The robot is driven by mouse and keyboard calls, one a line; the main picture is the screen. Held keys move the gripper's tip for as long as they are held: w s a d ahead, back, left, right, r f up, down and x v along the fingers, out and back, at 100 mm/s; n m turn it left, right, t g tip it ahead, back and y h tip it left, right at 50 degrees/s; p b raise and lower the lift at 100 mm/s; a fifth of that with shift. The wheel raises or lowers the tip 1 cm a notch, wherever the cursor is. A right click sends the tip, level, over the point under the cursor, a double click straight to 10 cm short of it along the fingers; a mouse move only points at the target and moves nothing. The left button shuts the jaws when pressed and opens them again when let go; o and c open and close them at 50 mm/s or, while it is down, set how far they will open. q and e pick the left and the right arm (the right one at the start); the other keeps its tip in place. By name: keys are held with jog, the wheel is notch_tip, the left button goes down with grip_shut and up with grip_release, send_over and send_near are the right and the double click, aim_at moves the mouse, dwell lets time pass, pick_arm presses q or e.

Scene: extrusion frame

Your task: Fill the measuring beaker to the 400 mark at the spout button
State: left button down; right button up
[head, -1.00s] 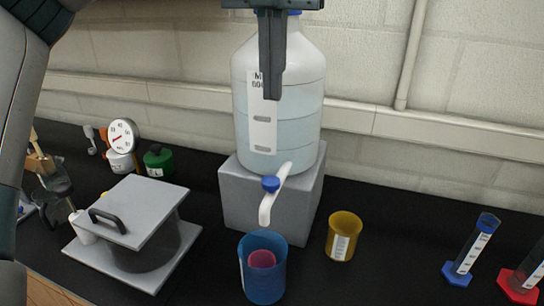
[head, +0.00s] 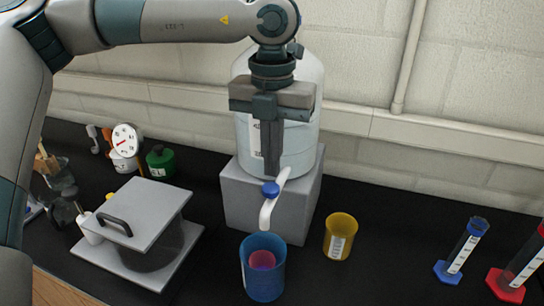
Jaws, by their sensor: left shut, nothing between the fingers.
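A blue beaker (head: 265,282) stands on the black bench below the white spout (head: 268,212), with a pinkish-red thing (head: 262,260) showing inside it. The spout comes from a large translucent carboy (head: 307,140) on a grey block and has a blue button (head: 270,188) on top. My left gripper (head: 271,172) points down in front of the carboy, shut and empty, its fingertips just above the blue button. I cannot tell whether they touch it. The beaker's marks and its liquid level are not readable. My right gripper is not in view.
The grey block (head: 240,200) holds the carboy. A yellow cup (head: 341,237) stands right of the blue beaker. Blue-based (head: 448,272) and red-based (head: 506,287) cylinders stand far right. A lidded grey box (head: 140,210), a gauge (head: 126,140) and a green container (head: 160,162) are at left.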

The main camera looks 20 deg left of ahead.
aim_at(271, 182)
pick_arm(q)
jog(key=shift+f, duration=0.75)
jog(key=shift+f, duration=0.1)
jog(key=f+b, duration=0.1)
jog(key=b, duration=0.2)
jog(key=shift+f, duration=0.35)
jog(key=shift+s, duration=0.1)
jog(key=shift+f, duration=0.15)
dwell(1.1)
